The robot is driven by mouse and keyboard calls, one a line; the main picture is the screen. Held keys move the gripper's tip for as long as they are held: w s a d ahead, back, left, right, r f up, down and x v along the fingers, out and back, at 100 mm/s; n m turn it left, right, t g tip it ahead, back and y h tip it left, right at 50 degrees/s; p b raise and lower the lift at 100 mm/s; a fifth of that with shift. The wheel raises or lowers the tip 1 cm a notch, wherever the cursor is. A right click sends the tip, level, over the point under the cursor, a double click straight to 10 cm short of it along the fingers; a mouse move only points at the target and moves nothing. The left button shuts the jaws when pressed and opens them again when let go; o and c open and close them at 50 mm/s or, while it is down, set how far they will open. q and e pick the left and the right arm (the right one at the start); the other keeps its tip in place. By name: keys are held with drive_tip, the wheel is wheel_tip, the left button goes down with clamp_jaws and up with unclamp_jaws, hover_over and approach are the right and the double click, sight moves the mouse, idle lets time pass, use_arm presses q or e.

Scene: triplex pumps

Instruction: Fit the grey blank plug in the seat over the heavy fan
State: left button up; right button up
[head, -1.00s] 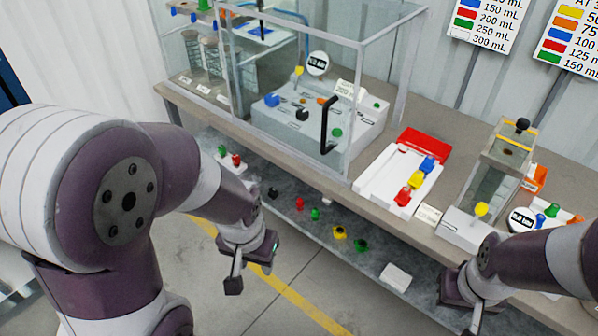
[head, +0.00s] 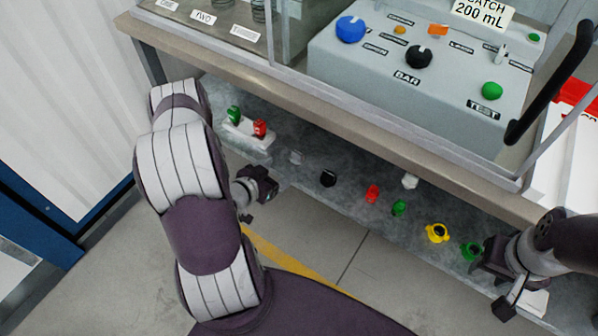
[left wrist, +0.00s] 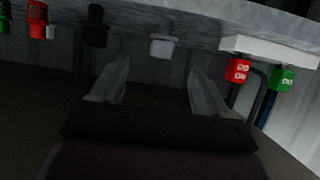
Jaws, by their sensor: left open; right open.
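The grey blank plug (head: 296,157) is on the shelf under the bench, between the white block and a black plug (head: 328,178). In the left wrist view the grey plug (left wrist: 163,45) lies ahead, between the lines of my two fingers and apart from them. My left gripper (head: 262,195) is open and empty, just in front of the shelf edge; its spread fingers (left wrist: 160,88) also show in the left wrist view. My right gripper (head: 500,285) is at the right end of the shelf, open, its fingers partly hidden. I cannot make out the heavy fan or its seat.
A white block (head: 247,137) holding a green and a red piece is left of the grey plug. Red (head: 372,194), white (head: 410,181), green and yellow (head: 437,233) pieces lie to the right. The bench edge (head: 330,112) overhangs the shelf. A glass case encloses the control box (head: 385,78).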

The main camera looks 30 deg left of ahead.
sight(296, 157)
use_arm(q)
drive_tip(key=x, duration=0.4)
drive_tip(key=shift+w+a+b, duration=0.3)
drive_tip(key=shift+b, duration=0.1)
drive_tip(key=b+x, duration=0.2)
drive_tip(key=x, duration=0.5)
drive_tip(key=shift+w+d, duration=0.2)
drive_tip(key=shift+w, duration=0.4)
drive_tip(key=shift+r, duration=0.1)
drive_tip(key=c, duration=1)
